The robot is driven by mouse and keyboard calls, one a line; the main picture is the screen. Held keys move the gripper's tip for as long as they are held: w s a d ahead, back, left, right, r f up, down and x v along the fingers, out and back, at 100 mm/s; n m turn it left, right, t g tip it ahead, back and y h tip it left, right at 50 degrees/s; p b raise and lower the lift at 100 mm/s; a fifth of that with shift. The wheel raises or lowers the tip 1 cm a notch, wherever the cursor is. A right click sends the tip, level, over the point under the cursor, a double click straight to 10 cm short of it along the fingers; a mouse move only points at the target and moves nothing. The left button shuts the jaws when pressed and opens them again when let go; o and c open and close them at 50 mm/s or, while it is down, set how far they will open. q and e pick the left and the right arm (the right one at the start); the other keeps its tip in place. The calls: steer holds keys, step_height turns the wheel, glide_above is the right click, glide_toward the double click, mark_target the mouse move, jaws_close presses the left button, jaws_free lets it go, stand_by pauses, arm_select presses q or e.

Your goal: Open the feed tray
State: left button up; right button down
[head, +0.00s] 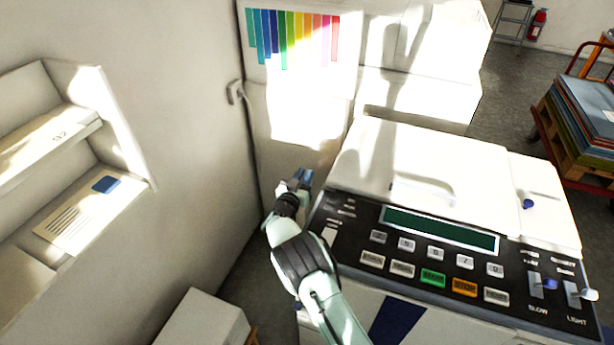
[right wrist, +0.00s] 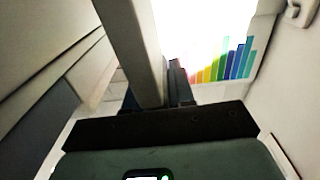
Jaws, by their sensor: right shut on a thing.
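The machine (head: 440,160) is a white copier-like unit with a dark button panel. My right gripper (head: 300,177) is at the machine's left side, beyond the panel's left corner. In the right wrist view a pale upright slab edge (right wrist: 133,45) runs down between the fingers of my right gripper (right wrist: 160,106). The gripper is shut on this slab, which appears to be the feed tray's edge. In the head view the arm and machine hide most of the tray, so I cannot tell its angle clearly. My left gripper is not in view.
A wall with shelves (head: 60,150) stands close on the left. A colour-bar chart (head: 292,38) hangs behind the gripper, also seen in the right wrist view (right wrist: 225,60). A pale box (head: 200,322) is low at the front. A loaded cart (head: 575,150) stands far right.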

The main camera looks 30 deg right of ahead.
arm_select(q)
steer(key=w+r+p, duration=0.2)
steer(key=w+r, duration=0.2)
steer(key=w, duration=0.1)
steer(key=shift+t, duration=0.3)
arm_select(e)
steer(key=w+a+f+n, duration=0.2)
steer(key=w+a, duration=0.4)
steer(key=w, duration=0.1)
steer(key=shift+w+a+f+n, duration=0.25)
steer(key=shift+f+n, duration=0.15)
steer(key=c, duration=1)
jaws_free()
steer(key=shift+c, duration=0.2)
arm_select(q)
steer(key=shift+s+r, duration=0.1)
arm_select(e)
steer(key=shift+d, duration=0.1)
steer(key=shift+s, duration=0.1)
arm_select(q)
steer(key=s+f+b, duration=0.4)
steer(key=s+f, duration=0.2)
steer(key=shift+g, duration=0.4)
arm_select(e)
steer(key=v, duration=1.3)
steer(key=shift+s, duration=0.15)
